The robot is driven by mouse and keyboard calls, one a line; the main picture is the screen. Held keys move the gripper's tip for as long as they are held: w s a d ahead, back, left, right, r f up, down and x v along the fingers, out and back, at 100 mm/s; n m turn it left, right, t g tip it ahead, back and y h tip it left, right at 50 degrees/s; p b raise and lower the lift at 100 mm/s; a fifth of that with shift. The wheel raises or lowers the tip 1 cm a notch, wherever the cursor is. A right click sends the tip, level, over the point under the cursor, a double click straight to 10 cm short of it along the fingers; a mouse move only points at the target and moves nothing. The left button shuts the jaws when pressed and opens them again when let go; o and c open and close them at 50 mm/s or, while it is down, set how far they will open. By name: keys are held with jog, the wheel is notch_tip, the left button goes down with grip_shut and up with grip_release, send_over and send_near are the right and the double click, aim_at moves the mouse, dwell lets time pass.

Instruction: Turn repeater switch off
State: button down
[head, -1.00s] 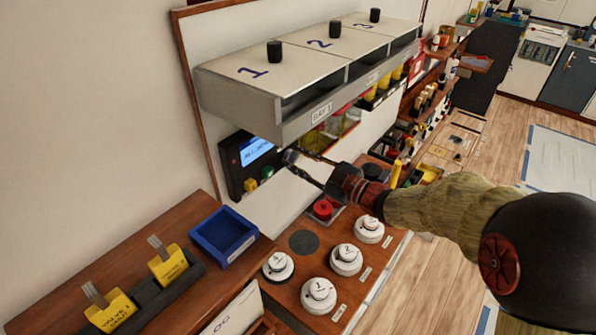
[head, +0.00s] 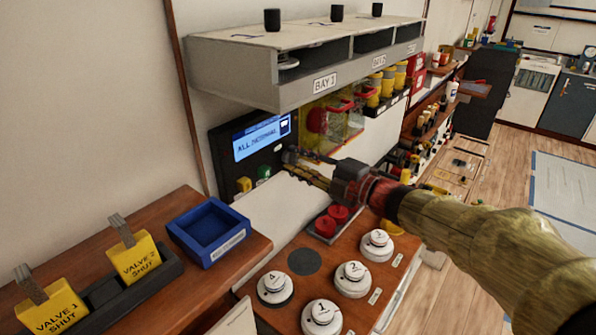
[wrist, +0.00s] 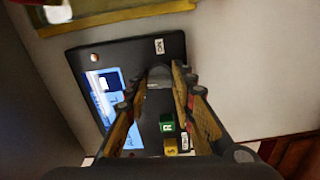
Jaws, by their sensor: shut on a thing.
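The repeater panel (head: 222,152) is a dark box on the wall with a lit blue screen (head: 262,136), which seems to read "ALL NORMAL". A yellow button (head: 244,184) and a green button (head: 264,172) sit below the screen. In the wrist view the panel (wrist: 130,62) shows a grey switch knob (wrist: 160,80) between my fingers. My gripper (wrist: 163,72) is shut on this knob, one finger on each side. In the head view my gripper (head: 290,158) is at the panel's right side and hides the knob. Which way the knob points is unclear.
The grey bay cabinet (head: 230,72) overhangs just above the panel. Red buttons (head: 325,226) and several white round detectors (head: 351,279) are on the wooden bench below my arm. A blue tray (head: 190,246) and yellow valve tags (head: 134,260) stand at left.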

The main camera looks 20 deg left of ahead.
jog(key=shift+f+n+b, duration=0.1)
jog(key=shift+n+b, duration=0.5)
jog(key=c, duration=1.5)
grip_release()
jog(key=v, duration=1.2)
jog(key=shift+w, duration=0.1)
